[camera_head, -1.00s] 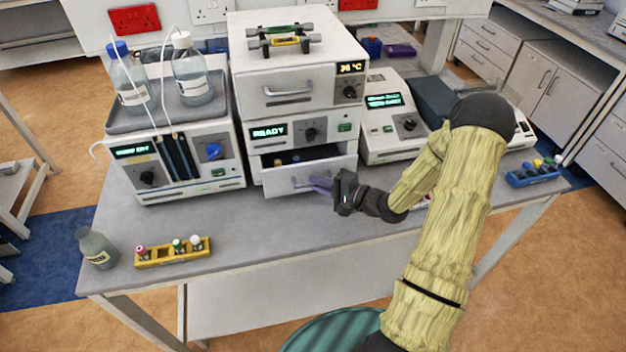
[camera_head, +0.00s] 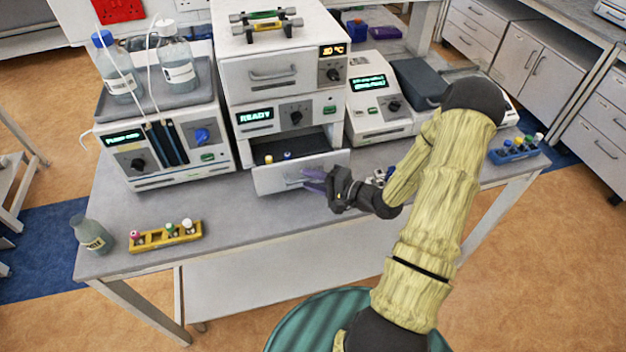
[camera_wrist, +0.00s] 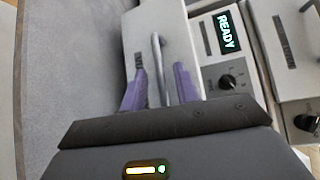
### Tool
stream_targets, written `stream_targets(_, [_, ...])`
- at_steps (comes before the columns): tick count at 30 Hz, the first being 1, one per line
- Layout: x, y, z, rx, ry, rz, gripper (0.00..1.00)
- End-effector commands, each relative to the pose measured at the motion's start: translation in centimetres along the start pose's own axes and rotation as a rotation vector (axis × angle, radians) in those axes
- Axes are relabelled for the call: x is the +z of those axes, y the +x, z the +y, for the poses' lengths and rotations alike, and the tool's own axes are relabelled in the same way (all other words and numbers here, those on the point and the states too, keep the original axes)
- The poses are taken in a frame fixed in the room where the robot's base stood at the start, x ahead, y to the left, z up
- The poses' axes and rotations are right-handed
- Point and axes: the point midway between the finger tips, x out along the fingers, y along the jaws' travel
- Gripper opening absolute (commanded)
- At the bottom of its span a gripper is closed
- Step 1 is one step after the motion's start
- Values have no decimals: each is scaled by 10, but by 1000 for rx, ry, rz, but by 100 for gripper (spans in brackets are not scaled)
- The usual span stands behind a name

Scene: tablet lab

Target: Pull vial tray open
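The vial tray (camera_head: 275,181) is the white bottom drawer of the instrument stack. It stands open, with a few small vials visible in its dark inside. Its bar handle (camera_wrist: 159,70) is on the front face. My gripper (camera_head: 313,181) is at the tray front. In the wrist view its two purple fingers (camera_wrist: 161,77) are on either side of the handle, apart from each other, with a gap to the bar on both sides. The fingers look open and not clamped on the handle.
A yellow vial rack (camera_head: 150,242) and a grey bottle (camera_head: 91,236) stand at the bench's front left. A pump unit (camera_head: 165,150) with bottles is left of the stack. A small instrument (camera_head: 375,112) stands right. The bench (camera_head: 240,225) before the tray is clear.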

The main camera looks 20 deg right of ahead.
Motion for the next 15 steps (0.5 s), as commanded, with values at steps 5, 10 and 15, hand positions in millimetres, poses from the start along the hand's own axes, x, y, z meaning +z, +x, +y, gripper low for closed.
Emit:
stream_targets(5, [2, 2, -1, -1, -1, -5, 31])
stream_targets(10, [1, -6, 0, -1, -2, -3, 31])
stream_targets(15, [1, -29, 0, -1, -2, -2, 31])
